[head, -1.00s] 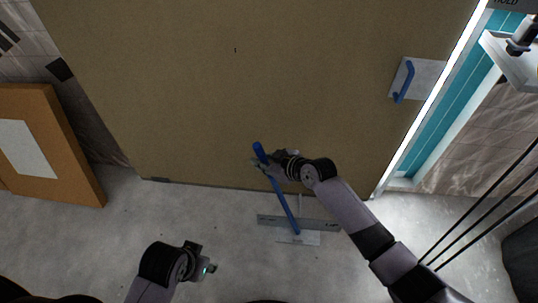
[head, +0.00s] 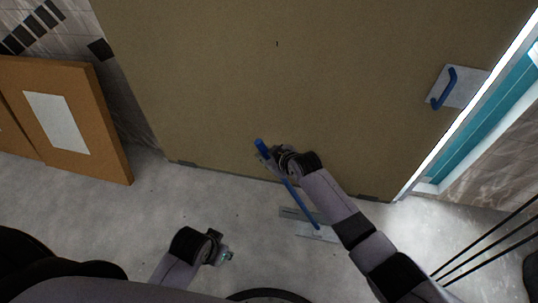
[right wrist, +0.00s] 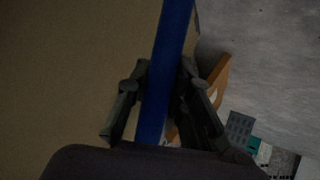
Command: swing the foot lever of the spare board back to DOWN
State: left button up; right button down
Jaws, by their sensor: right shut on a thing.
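The blue foot lever (head: 301,206) rises from a flat metal foot (head: 316,234) on the floor in front of a big tan board (head: 300,70). It leans, with its top toward the left. My right gripper (head: 268,158) is shut on the lever just below its top end. The right wrist view shows the blue bar (right wrist: 172,40) between the dark fingers (right wrist: 158,90). My left gripper (head: 224,250) hangs low over the floor, away from the lever, and appears empty; its jaw opening is too small to tell. My right arm hides part of the foot.
A blue handle (head: 450,86) on a pale plate is on the board's right side. An orange-brown panel with a white sheet (head: 56,122) leans at the left wall. A bright gap with teal tiles (head: 485,130) is at the right.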

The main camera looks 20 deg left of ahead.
jog(key=shift+s+a, duration=0.2)
jog(key=shift+a, duration=0.1)
jog(key=c, duration=1.9)
grip_release()
jog(key=shift+f, duration=0.1)
jog(key=o, duration=0.3)
jog(key=shift+a+f, duration=0.15)
jog(key=shift+a, duration=0.15)
jog(key=shift+o, duration=0.9)
jog(key=shift+w+d, duration=0.1)
jog(key=shift+d+r, duration=0.2)
jog(key=v, duration=1.1)
jog(key=shift+s+d+r, duration=0.2)
jog(key=shift+r, duration=0.05)
